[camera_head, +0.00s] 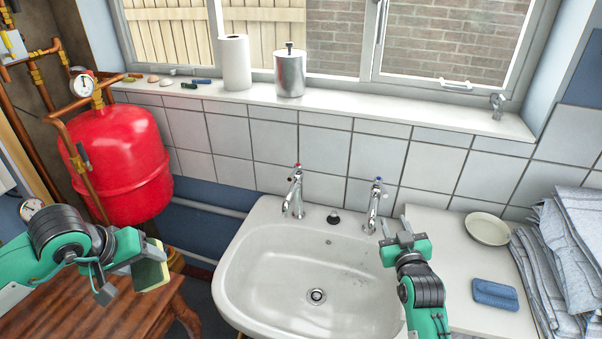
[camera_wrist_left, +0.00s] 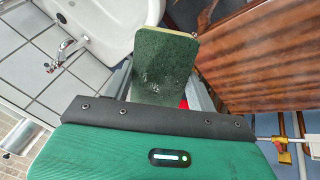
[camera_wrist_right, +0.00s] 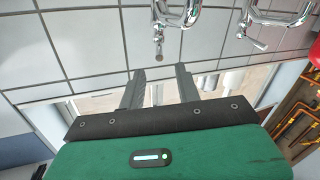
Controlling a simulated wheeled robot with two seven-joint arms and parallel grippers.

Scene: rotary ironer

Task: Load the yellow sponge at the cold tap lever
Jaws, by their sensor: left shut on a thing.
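The yellow sponge (camera_head: 160,272) is in my left gripper (camera_head: 150,262), off the left side of the basin. In the left wrist view its dark green scouring face (camera_wrist_left: 163,65) shows, with a thin yellow edge. My left gripper is shut on it. The cold tap (camera_head: 374,205) has a blue mark on top and stands at the basin's back right; it also shows in the right wrist view (camera_wrist_right: 176,20). My right gripper (camera_head: 394,228) is open and empty, just right of the cold tap in the head view. Its two fingers (camera_wrist_right: 160,80) stand apart.
The hot tap (camera_head: 295,192), red-marked, stands left of a black plug (camera_head: 333,217) on the white basin (camera_head: 255,255). A wooden table (camera_head: 115,310) lies below my left gripper. A dish (camera_head: 487,229), blue cloth (camera_head: 495,294) and folded towels (camera_head: 560,260) lie right.

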